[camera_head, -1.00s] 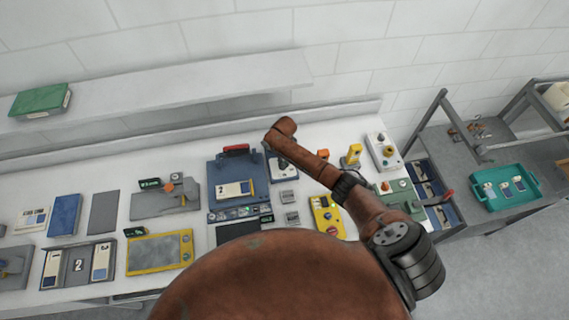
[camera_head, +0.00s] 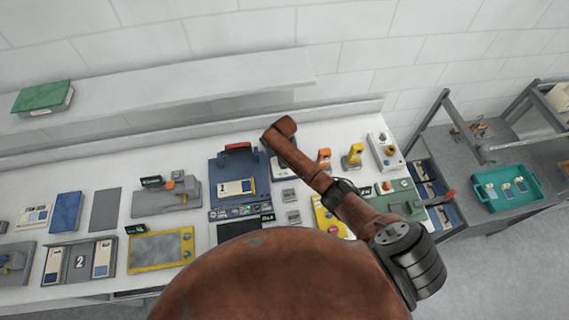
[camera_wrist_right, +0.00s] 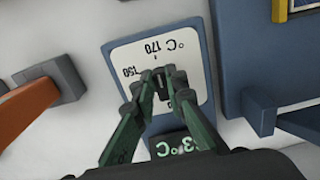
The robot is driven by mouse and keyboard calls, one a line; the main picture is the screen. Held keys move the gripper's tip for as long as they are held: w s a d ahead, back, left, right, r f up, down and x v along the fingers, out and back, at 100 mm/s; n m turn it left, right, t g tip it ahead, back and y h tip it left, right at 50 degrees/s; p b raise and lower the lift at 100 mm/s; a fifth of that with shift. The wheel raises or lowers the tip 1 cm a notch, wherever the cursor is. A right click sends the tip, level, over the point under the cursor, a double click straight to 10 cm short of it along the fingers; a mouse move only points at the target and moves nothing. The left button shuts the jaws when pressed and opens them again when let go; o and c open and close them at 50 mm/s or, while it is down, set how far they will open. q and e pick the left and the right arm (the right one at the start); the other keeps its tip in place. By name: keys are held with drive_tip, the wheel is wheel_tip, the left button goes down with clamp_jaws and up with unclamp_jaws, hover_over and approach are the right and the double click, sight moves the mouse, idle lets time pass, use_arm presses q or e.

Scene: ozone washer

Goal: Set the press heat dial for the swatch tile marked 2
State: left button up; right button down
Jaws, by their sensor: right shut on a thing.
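My right gripper (camera_wrist_right: 161,82) is shut on the dark knob of the heat dial (camera_wrist_right: 197,62) in the right wrist view. The dial has a white face in a blue housing; 150, 170 and °C are legible upside down. A dark display (camera_wrist_right: 178,145) below is partly covered by a finger and reads in part "3 °C". The knob's exact pointing is hard to tell. In the head view my arm mostly covers the dial unit (camera_head: 284,172), right of the blue press (camera_head: 226,166). The swatch tile marked 2 (camera_head: 239,187) lies on the press. My left gripper is not in view.
A grey tray (camera_head: 79,280) with a 2 in its middle and a yellow-edged panel (camera_head: 160,250) lie left. An orange item (camera_head: 323,155) and a yellow-topped device (camera_head: 353,155) stand right of my arm. A teal tray (camera_head: 508,203) sits farther right.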

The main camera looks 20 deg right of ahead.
drive_tip(key=shift+w+r, duration=0.15)
drive_tip(key=c, duration=2.3)
unclamp_jaws()
drive_tip(key=o, duration=0.4)
drive_tip(key=shift+c, duration=0.2)
wheel_tip(320, 180, up, 12)
drive_tip(key=shift+a, duration=0.1)
